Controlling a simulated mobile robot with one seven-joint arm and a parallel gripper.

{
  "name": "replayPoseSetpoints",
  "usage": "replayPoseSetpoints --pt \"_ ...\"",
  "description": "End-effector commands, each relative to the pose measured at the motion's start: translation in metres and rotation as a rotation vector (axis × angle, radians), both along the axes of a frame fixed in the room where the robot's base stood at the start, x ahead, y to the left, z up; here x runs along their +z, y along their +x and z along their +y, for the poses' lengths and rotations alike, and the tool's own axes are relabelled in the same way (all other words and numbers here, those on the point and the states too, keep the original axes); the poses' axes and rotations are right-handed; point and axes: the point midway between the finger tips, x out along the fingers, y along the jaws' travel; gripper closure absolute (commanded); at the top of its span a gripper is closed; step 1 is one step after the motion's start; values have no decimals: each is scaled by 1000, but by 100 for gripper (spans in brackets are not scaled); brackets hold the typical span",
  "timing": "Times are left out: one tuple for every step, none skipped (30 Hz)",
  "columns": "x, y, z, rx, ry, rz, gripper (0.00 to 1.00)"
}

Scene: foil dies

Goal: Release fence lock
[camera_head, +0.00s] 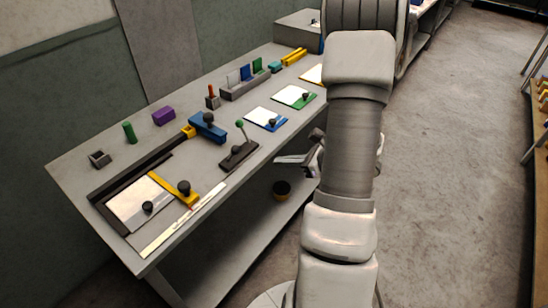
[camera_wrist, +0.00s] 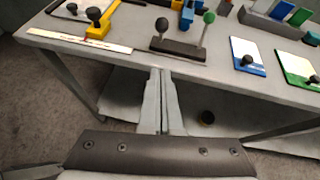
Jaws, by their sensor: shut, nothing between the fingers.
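I cannot tell which part is the lock. My gripper (camera_wrist: 162,72) is shut and empty, apart from the levers, at the table's front edge.
A white ruler strip (camera_head: 185,220) runs along the front edge. A blue block (camera_head: 207,129) with a black knob stands behind the lever base. Blue-edged (camera_head: 266,118) and green-edged (camera_head: 294,97) plates lie to the right. A lower shelf (camera_head: 240,240) is under the table.

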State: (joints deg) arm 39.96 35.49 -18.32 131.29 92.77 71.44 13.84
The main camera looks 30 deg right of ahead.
Motion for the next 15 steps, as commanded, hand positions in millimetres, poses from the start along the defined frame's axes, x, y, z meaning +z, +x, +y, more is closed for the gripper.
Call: replayPoseSetpoints --pt "-5 7 6 5 3 2 100" --pt "-8 12 8 5 3 2 100" --pt "-12 18 11 5 3 2 100" --pt "-15 24 14 6 3 3 100" --pt "-18 29 17 6 3 3 100" --pt "-22 36 20 6 2 3 100" --pt "-25 41 23 5 3 3 100" --pt "-28 46 26 6 2 3 100" --pt "-32 53 29 6 2 1 100" --pt "-35 58 31 6 1 2 100" --pt "-38 63 34 5 2 2 100" --pt "-38 68 36 4 0 2 100" --pt "-33 73 39 5 0 -1 100" --pt "-32 77 41 5 0 -1 100" --pt "-30 82 43 4 0 -1 100"
